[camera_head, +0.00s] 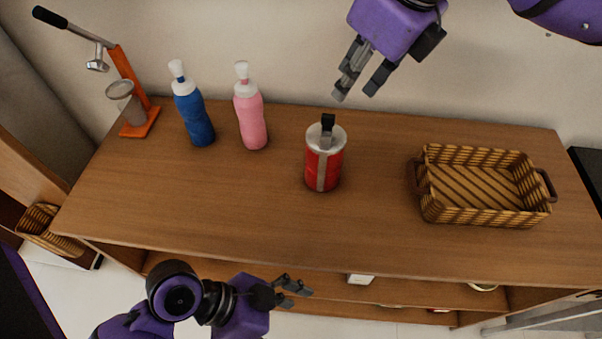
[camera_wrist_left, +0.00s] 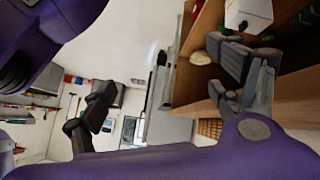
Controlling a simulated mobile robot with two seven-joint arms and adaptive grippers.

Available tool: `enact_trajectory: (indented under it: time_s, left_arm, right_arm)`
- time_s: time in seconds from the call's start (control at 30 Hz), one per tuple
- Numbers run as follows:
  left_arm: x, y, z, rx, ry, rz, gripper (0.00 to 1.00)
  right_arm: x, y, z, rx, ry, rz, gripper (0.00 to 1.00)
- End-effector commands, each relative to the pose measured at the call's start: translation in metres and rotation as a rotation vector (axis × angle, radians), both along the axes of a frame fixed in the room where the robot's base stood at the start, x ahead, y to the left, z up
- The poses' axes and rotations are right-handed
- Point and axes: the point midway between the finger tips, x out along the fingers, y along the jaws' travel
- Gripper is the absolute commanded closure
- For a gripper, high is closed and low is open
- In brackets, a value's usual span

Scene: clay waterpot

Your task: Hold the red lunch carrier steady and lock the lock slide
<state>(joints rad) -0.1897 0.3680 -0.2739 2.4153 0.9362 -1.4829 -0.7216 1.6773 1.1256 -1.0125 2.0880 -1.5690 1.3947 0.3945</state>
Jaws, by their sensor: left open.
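The red lunch carrier (camera_head: 312,168) stands upright near the middle of the table in the head view. It has a silver lid, a black piece on top (camera_head: 327,122) and a grey vertical strip (camera_head: 322,172) down its front. I cannot tell which part is the lock slide. My right gripper (camera_head: 355,94) is above and behind the carrier, fingers apart, empty and not touching it. My left gripper (camera_head: 298,286) is in front of the table's near edge, apart from the carrier. Its spread, empty fingers show in the left wrist view (camera_wrist_left: 178,92), where the carrier is not seen.
A blue bottle (camera_head: 194,118), a pink bottle (camera_head: 251,118) and an orange press (camera_head: 140,125) stand at the back left of the table (camera_head: 220,220). A wicker basket (camera_head: 480,216) stands at the right. A white box (camera_head: 361,280) is on the shelf below. The table's front middle is clear.

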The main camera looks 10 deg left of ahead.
Motion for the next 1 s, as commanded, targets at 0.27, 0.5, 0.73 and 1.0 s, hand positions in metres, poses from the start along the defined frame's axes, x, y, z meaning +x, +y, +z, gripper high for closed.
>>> enact_trajectory:
  time_s: [0.27,0.5,0.73,1.0]
  left_arm:
    - [0.05,-0.064,0.074,-0.293,-0.239,0.054,0.16]
    - [0.158,-0.045,0.076,-0.331,-0.409,0.458,0.16]
    - [0.228,-0.002,0.09,-0.402,-0.598,0.752,0.16]
    - [0.252,0.019,0.111,-0.488,-0.723,0.861,0.16]
  right_arm:
    - [0.0,0.0,0.0,0.0,0.0,0.0,0.69]
    - [0.0,0.0,0.0,0.0,0.0,0.0,0.69]
    - [0.0,0.0,0.0,0.0,0.0,0.0,0.69]
    - [0.0,0.0,0.0,0.0,0.0,0.0,0.69]
